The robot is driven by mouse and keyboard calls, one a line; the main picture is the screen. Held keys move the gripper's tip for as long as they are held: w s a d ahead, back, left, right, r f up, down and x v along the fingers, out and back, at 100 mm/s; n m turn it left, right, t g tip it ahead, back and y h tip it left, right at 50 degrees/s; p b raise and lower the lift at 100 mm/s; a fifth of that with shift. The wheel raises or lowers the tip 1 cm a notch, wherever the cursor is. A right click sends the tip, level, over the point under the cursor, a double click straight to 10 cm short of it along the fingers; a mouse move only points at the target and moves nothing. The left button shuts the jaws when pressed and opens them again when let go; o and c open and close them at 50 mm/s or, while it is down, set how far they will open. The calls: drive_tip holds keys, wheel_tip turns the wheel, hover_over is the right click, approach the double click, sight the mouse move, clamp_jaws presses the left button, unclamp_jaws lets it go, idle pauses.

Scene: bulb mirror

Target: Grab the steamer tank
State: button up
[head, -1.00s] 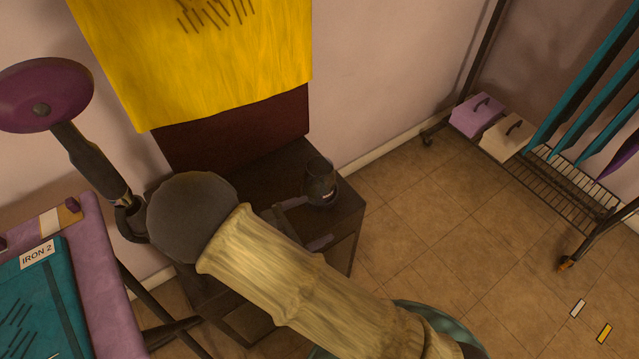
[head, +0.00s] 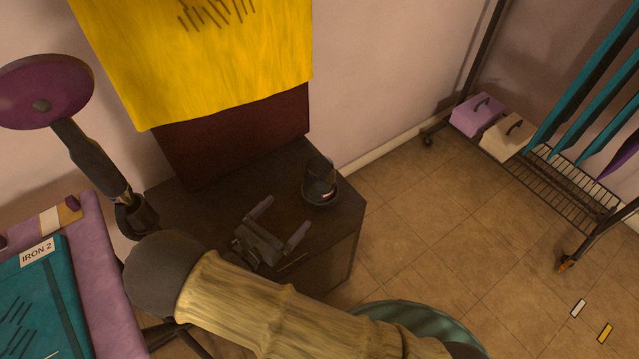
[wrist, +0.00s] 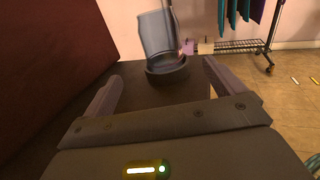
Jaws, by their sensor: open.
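The steamer tank (head: 320,186) looks like a dark, partly see-through container on a round black base, near the right corner of a dark cabinet top (head: 215,205). In the wrist view the tank (wrist: 158,35) stands ahead, leaning a little in the picture, with its black base (wrist: 167,74) below it. My gripper (head: 280,217) is open and empty above the cabinet, left of and nearer than the tank. In the wrist view its two fingers (wrist: 160,92) are spread wide and point toward the tank, which is beyond their tips.
A dark red panel (head: 230,140) rises behind the cabinet, below a yellow cloth (head: 215,70). An ironing board (head: 100,265) and a purple round-headed stand (head: 45,90) are at left. A clothes rack with boxes (head: 478,115) is at right.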

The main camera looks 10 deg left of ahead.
sight(310, 189)
drive_tip(key=x, duration=0.8)
drive_tip(key=shift+w+d+b, duration=0.1)
drive_tip(key=shift+w+b, duration=0.15)
drive_tip(key=shift+b, duration=0.05)
drive_tip(key=x, duration=0.5)
drive_tip(key=shift+d+f+b, duration=0.1)
drive_tip(key=shift+f+b, duration=0.15)
drive_tip(key=shift+b, duration=0.1)
drive_tip(key=c, duration=1.2)
drive_tip(key=shift+o, duration=0.2)
drive_tip(key=shift+r, duration=0.2)
